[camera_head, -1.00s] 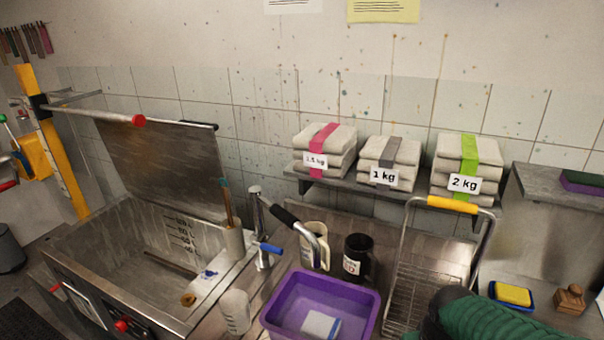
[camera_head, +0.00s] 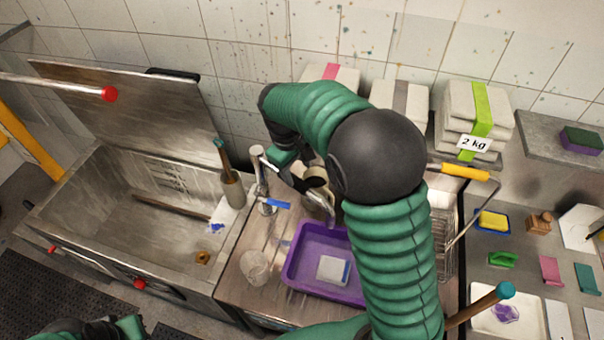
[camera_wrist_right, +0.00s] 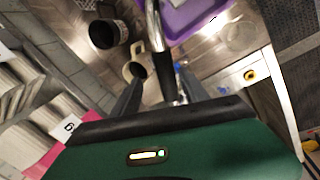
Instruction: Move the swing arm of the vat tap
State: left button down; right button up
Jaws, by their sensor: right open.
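The vat tap (camera_head: 262,185) stands on the steel top at the right edge of the vat, a chrome post with a blue lever. Its swing arm (camera_head: 326,208) reaches right toward the purple basin. My right gripper (camera_head: 292,176) is at the swing arm, near the post, and partly hides it. In the right wrist view the open fingers (camera_wrist_right: 160,95) lie on either side of the chrome swing arm (camera_wrist_right: 154,30); I cannot tell whether they touch it. Part of my left arm shows at the bottom left of the head view; its jaws are not clear.
The purple basin (camera_head: 297,268) holds a pale block below the spout. A clear beaker (camera_head: 255,266) stands left of it. A cream jug (camera_wrist_right: 133,70) and black mug (camera_wrist_right: 104,34) are close to my right gripper. A wire rack (camera_head: 440,240) stands right.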

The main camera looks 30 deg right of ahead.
aim_at(294, 177)
jog(key=f, duration=0.3)
jog(key=w+a+f+p, duration=0.1)
jog(key=f, duration=0.1)
jog(key=shift+d+f, duration=0.25)
jog(key=shift+d, duration=0.65)
jog(key=shift+c, duration=1)
jog(key=shift+w+d+f, duration=0.1)
jog(key=shift+w+d, duration=0.05)
jog(key=shift+d, duration=0.05)
jog(key=shift+c, duration=1.3)
jog(key=shift+w+a+f, duration=0.1)
jog(key=shift+w, duration=0.1)
jog(key=shift+c, duration=1.1)
jog(key=shift+w+a, duration=0.1)
jog(key=shift+a, duration=0.2)
jog(key=shift+c, duration=1.2)
jog(key=shift+a+r, duration=0.2)
jog(key=shift+a, duration=0.15)
grip_shut()
jog(key=shift+a+r, duration=0.2)
jog(key=shift+a, duration=0.15)
jog(key=shift+d, duration=0.55)
pick_arm(q)
jog(key=shift+w+a+r, duration=0.55)
jog(key=shift+w+a, duration=0.2)
jog(key=shift+a, duration=0.1)
pick_arm(e)
jog(key=shift+a, duration=0.15)
